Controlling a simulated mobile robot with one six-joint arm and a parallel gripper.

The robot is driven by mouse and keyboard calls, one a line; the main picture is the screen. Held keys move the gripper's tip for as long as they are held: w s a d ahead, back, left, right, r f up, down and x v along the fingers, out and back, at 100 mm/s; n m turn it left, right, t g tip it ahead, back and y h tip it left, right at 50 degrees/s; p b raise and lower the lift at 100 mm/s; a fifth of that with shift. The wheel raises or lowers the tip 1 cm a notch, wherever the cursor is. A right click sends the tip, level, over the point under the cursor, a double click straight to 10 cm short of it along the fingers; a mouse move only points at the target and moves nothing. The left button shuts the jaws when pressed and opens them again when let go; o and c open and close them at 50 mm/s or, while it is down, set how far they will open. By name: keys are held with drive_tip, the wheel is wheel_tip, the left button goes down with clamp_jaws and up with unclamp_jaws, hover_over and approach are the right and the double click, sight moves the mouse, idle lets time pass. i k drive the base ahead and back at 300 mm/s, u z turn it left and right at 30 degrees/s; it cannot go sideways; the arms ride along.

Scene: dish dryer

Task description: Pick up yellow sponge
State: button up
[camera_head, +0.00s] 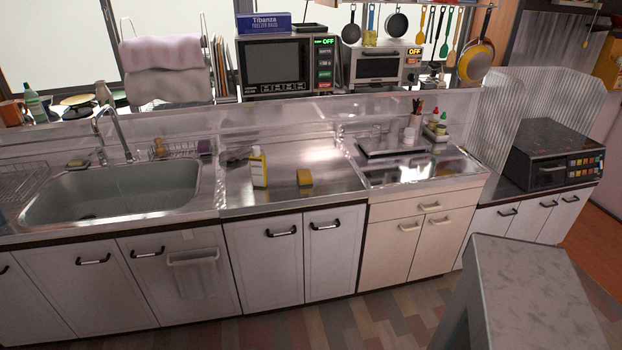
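A yellow sponge (305,178) lies on the bare metal counter (325,200), right of the sink. It looks like a small block with an orange-yellow face towards me. A yellow and white bottle (259,167) stands upright to its left, apart from it. A smaller yellowish block (77,163) lies on the sink's back rim at the left; I cannot tell what it is. My gripper is not in view.
The sink (110,193) with its faucet (112,130) is left of the counter. A dark crumpled item (237,156) lies behind the bottle. A black tray (392,148) is at the back right. A grey-topped block (530,285) stands in the right foreground. The counter around the sponge is clear.

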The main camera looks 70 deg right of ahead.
sight(305, 176)
drive_tip(key=z, duration=1.1)
drive_tip(key=i, duration=0.45)
drive_tip(key=u, duration=0.25)
